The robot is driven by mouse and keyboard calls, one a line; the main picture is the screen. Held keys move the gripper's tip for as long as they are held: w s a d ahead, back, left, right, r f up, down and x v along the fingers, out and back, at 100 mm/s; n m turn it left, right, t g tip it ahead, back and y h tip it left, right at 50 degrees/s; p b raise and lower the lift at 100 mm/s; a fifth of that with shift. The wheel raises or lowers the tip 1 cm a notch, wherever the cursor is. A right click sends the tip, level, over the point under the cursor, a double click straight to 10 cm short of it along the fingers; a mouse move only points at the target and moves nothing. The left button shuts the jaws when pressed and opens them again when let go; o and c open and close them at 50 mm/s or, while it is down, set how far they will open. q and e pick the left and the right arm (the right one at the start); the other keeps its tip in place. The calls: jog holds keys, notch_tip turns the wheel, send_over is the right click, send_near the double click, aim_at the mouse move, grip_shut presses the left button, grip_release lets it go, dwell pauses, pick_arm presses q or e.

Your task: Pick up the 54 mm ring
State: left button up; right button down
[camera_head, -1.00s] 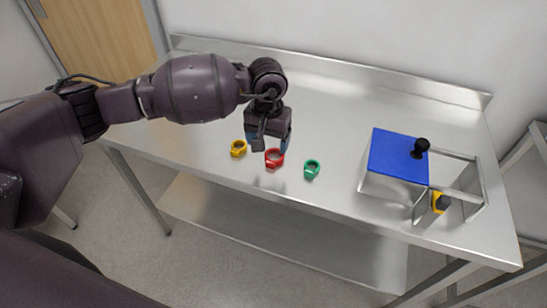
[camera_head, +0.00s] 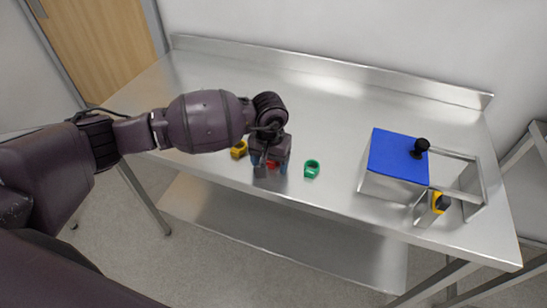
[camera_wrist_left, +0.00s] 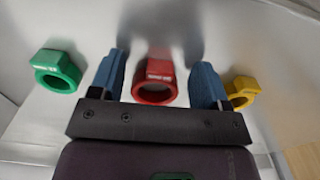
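Three rings lie in a row on the steel table. The red ring (camera_head: 271,164) is mostly hidden behind my left gripper (camera_head: 270,168) in the head view. In the left wrist view the red ring (camera_wrist_left: 154,82) sits between the two blue fingers of the left gripper (camera_wrist_left: 158,80), with gaps on both sides. The left gripper is open. The yellow ring (camera_head: 239,149) lies to its left and the green ring (camera_head: 312,169) to its right. The wrist view also shows the green ring (camera_wrist_left: 56,70) and the yellow ring (camera_wrist_left: 241,92) outside the fingers. Size markings are too small to read. My right gripper is out of view.
A steel box with a blue top (camera_head: 398,155) and a black knob (camera_head: 421,146) stands at the right. A metal frame and a yellow-and-black part (camera_head: 439,202) are beside it. The steel table (camera_head: 330,110) is clear behind the rings.

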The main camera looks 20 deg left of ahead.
pick_arm(q)
jog(key=c, duration=1.2)
jog(key=shift+o, duration=0.2)
